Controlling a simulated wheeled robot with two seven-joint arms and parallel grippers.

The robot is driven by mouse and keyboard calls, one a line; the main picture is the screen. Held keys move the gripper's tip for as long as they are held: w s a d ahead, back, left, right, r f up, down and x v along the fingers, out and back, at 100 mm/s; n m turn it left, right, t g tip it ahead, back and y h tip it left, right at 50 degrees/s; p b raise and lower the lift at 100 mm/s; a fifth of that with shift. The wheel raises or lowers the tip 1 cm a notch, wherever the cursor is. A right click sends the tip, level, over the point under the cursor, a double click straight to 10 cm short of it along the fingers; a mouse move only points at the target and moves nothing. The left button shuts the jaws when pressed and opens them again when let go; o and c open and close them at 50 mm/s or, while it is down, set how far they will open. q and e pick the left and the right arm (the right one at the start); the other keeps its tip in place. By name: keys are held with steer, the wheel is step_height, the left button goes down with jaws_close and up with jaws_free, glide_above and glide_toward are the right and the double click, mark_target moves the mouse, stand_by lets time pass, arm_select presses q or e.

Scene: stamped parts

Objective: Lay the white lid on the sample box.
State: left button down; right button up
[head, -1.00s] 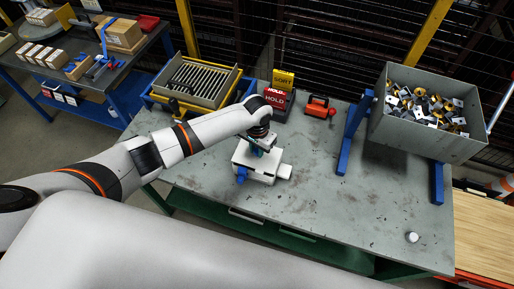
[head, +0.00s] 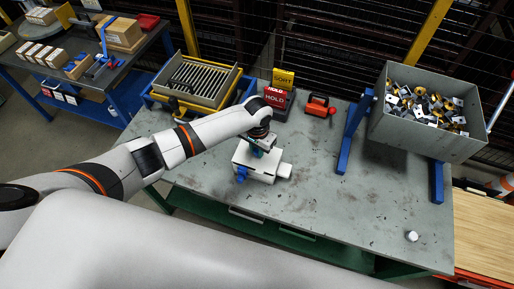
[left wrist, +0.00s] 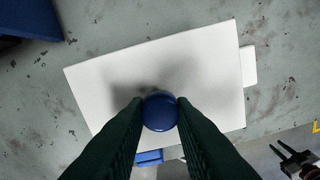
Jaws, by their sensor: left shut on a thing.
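The white lid (left wrist: 190,80) is a flat plate with a round blue knob (left wrist: 160,111). My left gripper (left wrist: 160,113) is shut on the knob, which also shows between the fingers (head: 259,150) in the head view. The white sample box (head: 262,172) stands on the grey table with a blue part on its left side and a white piece sticking out at right. The lid is over the box and hides most of it in the left wrist view. I cannot tell whether they touch. A dark two-pronged shape (left wrist: 298,160), perhaps my right gripper, shows at the lower right.
Behind the box are a yellow-edged tray (head: 197,80), a red HOLD sign (head: 276,98) and an orange object (head: 318,107). A grey bin of stamped parts (head: 425,135) stands on blue supports at right. A small white cylinder (head: 412,236) is near the front right. The table's middle is clear.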

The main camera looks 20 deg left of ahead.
mark_target(257, 151)
arm_select(q)
steer(key=shift+f+b, duration=0.45)
steer(key=shift+f, duration=0.35)
steer(key=c, duration=1.2)
jaws_free()
steer(key=shift+r, duration=0.1)
steer(key=shift+o, duration=0.2)
step_height(257, 151, up, 12)
steer(key=b, duration=0.1)
